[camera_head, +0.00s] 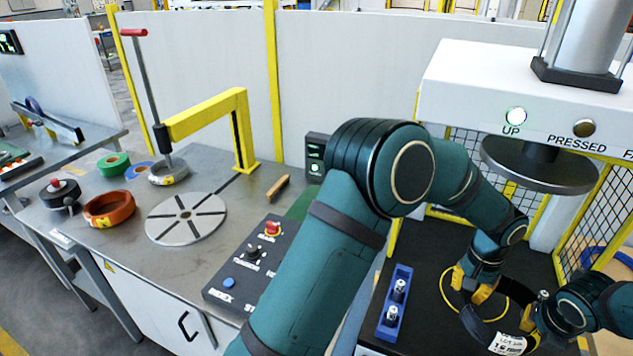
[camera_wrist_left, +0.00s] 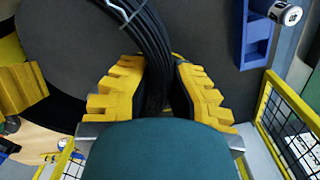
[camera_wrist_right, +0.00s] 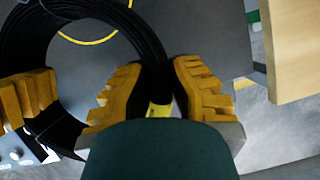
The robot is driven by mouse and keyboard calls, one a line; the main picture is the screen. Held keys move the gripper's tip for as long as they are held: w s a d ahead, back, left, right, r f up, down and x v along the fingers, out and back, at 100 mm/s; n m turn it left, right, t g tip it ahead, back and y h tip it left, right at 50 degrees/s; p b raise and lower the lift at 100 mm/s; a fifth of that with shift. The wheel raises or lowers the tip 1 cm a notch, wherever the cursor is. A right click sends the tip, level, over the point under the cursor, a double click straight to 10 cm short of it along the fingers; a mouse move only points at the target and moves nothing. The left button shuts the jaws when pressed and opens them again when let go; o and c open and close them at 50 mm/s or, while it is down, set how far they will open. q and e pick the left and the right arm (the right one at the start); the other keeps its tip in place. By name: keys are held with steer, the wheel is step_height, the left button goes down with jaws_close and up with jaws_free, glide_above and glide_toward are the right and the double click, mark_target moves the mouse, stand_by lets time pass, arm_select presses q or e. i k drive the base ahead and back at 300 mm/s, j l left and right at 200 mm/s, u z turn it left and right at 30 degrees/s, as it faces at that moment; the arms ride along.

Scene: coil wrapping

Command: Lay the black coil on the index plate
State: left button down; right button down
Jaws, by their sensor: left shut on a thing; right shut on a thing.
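The black coil (camera_head: 478,328) is at the lower right of the head view, over the dark press bed, with a white lot label on its side. My left gripper (camera_head: 468,287) is shut on its far left rim; the left wrist view shows the black strands (camera_wrist_left: 152,50) between the yellow fingers. My right gripper (camera_head: 532,318) is shut on its right side; the right wrist view shows the coil (camera_wrist_right: 150,45) between the fingers. The arms partly hide the coil, and I cannot tell its height. The index plate (camera_head: 207,222), a grey slotted disc, lies bare on the left bench.
A yellow swing arm (camera_head: 207,115) with a vertical rod stands behind the plate. An orange coil (camera_head: 109,208) and green and blue rolls lie left of it. A control box (camera_head: 250,262) is in front. The press ram (camera_head: 540,170) hangs above the bed. A blue holder (camera_head: 394,302) stands on the bed.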

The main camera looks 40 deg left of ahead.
mark_target(187, 215)
steer(key=k+j+u, duration=0.2)
steer(key=k+j, duration=0.25)
steer(key=k+j+u, duration=0.1)
steer(key=j, duration=0.2)
steer(key=k+j+u, duration=0.1)
steer(key=j, duration=0.2)
steer(key=k+j+u, duration=0.15)
steer(key=j, duration=0.15)
steer(key=i+j+u, duration=0.1)
steer(key=j, duration=0.2)
steer(key=j+u, duration=0.1)
steer(key=j, duration=0.2)
steer(key=i+j+u, duration=0.25)
steer(key=i+j, duration=0.15)
steer(key=i+j+u, duration=0.1)
steer(key=i, duration=0.35)
steer(key=j, duration=0.15)
